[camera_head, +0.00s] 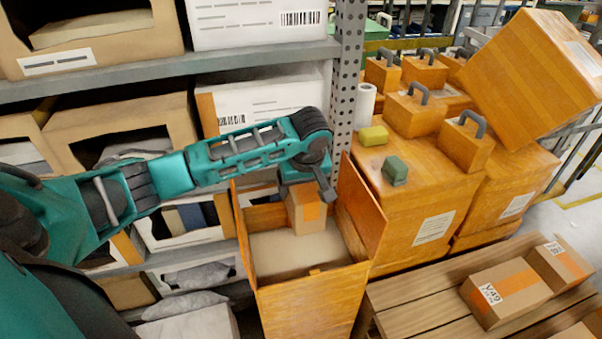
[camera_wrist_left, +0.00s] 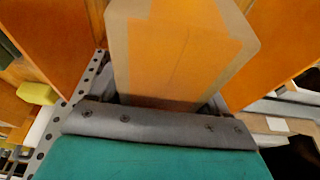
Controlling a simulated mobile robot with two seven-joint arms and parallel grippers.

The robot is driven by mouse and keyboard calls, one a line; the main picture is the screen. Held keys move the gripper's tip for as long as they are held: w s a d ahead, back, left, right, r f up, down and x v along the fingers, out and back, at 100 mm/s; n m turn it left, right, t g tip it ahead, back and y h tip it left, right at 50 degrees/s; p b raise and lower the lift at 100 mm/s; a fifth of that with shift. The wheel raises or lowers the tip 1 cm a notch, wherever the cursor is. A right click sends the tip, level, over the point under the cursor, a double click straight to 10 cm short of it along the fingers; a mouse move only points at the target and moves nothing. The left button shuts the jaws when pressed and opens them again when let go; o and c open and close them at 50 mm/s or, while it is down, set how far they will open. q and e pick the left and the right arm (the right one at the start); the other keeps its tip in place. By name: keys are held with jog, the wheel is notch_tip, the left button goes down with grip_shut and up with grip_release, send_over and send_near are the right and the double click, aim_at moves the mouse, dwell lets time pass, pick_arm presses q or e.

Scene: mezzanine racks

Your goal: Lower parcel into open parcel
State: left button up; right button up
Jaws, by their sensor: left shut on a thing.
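My left gripper (camera_head: 307,186) points down over the open parcel (camera_head: 309,301), a tall orange-brown box with raised flaps. The gripper is shut on a small brown parcel (camera_head: 306,211) with an orange tape band. The held parcel is between the flaps, at the back part of the opening; whether it touches the inside floor I cannot tell. In the left wrist view the held parcel (camera_wrist_left: 180,50) fills the middle, with orange flaps on both sides. My fingertips are mostly hidden there. My right gripper is in neither view.
A perforated rack post (camera_head: 345,75) stands close behind the open parcel. Shelves with boxes are on the left. Large orange boxes (camera_head: 415,200) with handled weights stand at the right. A wooden pallet (camera_head: 415,305) with small taped parcels (camera_head: 505,291) is at the front right.

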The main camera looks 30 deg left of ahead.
pick_arm(q)
notch_tip(320, 180, down, 6)
jog(key=shift+f, duration=0.15)
jog(key=shift+f+b, duration=2.5)
jog(key=shift+f, duration=3.3)
jog(key=o, duration=1.2)
jog(key=shift+o, duration=0.2)
jog(key=p+v, duration=0.3)
jog(key=v, duration=1)
